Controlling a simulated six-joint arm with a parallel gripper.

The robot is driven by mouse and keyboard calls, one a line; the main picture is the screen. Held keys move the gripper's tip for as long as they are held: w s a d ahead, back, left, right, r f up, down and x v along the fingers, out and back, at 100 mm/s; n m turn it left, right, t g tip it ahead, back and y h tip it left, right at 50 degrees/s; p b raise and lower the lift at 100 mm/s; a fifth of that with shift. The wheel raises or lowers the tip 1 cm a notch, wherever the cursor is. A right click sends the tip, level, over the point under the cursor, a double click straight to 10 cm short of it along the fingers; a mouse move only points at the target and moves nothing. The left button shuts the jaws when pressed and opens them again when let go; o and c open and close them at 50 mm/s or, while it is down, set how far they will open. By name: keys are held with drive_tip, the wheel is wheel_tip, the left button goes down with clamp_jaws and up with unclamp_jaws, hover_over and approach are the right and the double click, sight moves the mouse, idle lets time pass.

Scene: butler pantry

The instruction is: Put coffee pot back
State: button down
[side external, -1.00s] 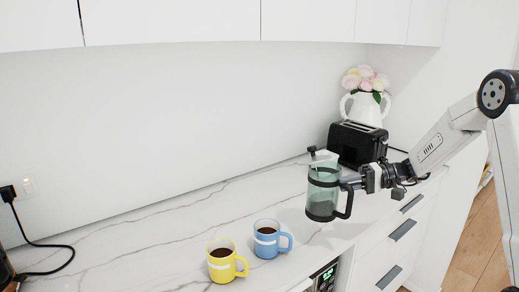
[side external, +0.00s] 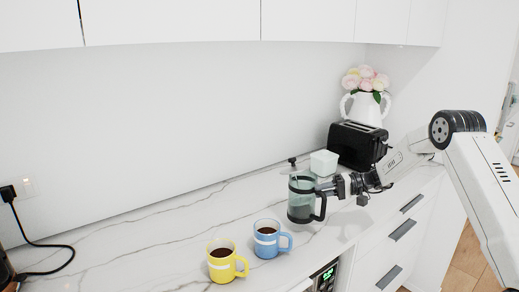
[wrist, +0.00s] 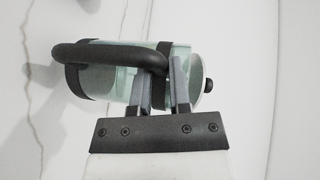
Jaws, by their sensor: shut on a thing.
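The coffee pot (side external: 301,198) is a clear glass press with black bands, a black handle and a plunger knob on top. It is upright in the side view, near the blue mug. In the wrist view the pot (wrist: 120,82) lies across the picture, with its handle toward me. My gripper (side external: 331,187) is shut on the handle from the right; its two fingers (wrist: 162,88) show at the handle's upper end. I cannot tell whether the pot's base touches the counter.
A blue mug (side external: 266,241) and a yellow mug (side external: 221,263), both with dark coffee, stand to the left. A pale box (side external: 323,162), a black toaster (side external: 357,146) and a white vase (side external: 367,108) with flowers stand behind. The left counter (side external: 130,235) is mostly clear.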

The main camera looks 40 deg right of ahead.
sight(310, 202)
drive_tip(key=shift+w+d+f, duration=0.1)
drive_tip(key=shift+w+f, duration=0.1)
drive_tip(key=shift+w, duration=0.05)
drive_tip(key=shift+w+f, duration=0.1)
drive_tip(key=shift+w+f, duration=0.1)
drive_tip(key=shift+f, duration=1.65)
drive_tip(key=c, duration=0.6)
unclamp_jaws()
drive_tip(key=shift+d, duration=0.1)
